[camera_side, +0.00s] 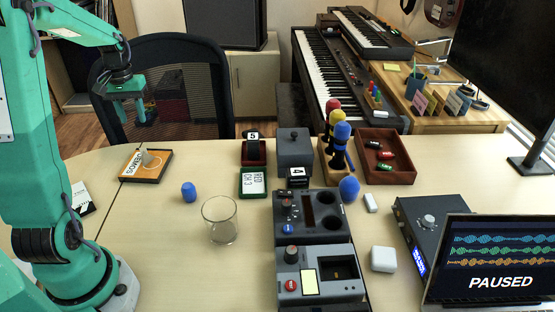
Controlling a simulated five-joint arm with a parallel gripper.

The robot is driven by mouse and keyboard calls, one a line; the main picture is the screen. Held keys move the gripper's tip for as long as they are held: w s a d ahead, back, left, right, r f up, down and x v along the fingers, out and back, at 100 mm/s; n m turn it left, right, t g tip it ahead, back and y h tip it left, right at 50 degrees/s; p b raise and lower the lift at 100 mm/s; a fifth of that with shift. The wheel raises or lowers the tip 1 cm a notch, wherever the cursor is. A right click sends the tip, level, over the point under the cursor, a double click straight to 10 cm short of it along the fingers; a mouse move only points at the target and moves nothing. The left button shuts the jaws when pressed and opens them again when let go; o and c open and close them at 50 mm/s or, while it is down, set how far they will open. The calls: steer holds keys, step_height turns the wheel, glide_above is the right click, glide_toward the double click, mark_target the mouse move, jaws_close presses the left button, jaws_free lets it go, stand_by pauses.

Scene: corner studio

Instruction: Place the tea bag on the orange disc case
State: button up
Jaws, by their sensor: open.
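The orange disc case (155,178) lies flat at the left of the table, with a white label reading DEMOS. A small pale thing that looks like the tea bag (152,160) rests on top of the case, near its middle. My gripper (132,116) is open and empty. It hangs in the air above the case, apart from it and from the tea bag, with the chair back behind it.
An empty glass (220,226) and a blue foam piece (188,192) stand right of the case. Grey devices (308,218), small boxes (294,148), a red tray (398,174) and a laptop (495,262) fill the right side. The table around the glass is clear.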

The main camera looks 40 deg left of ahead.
steer(key=s+d+r+m+t+y, duration=0.1)
steer(key=d+r+m+t, duration=0.3)
steer(key=d, duration=0.8)
steer(key=s+d+r+m, duration=0.15)
steer(key=d+r, duration=0.35)
steer(key=d, duration=0.8)
steer(key=s+d+m+t+h, duration=0.1)
steer(key=s+d+m, duration=0.2)
steer(key=s+d, duration=0.2)
steer(key=shift+s+d+f+t, duration=0.15)
steer(key=shift+d+t, duration=0.15)
steer(key=shift+d, duration=0.5)
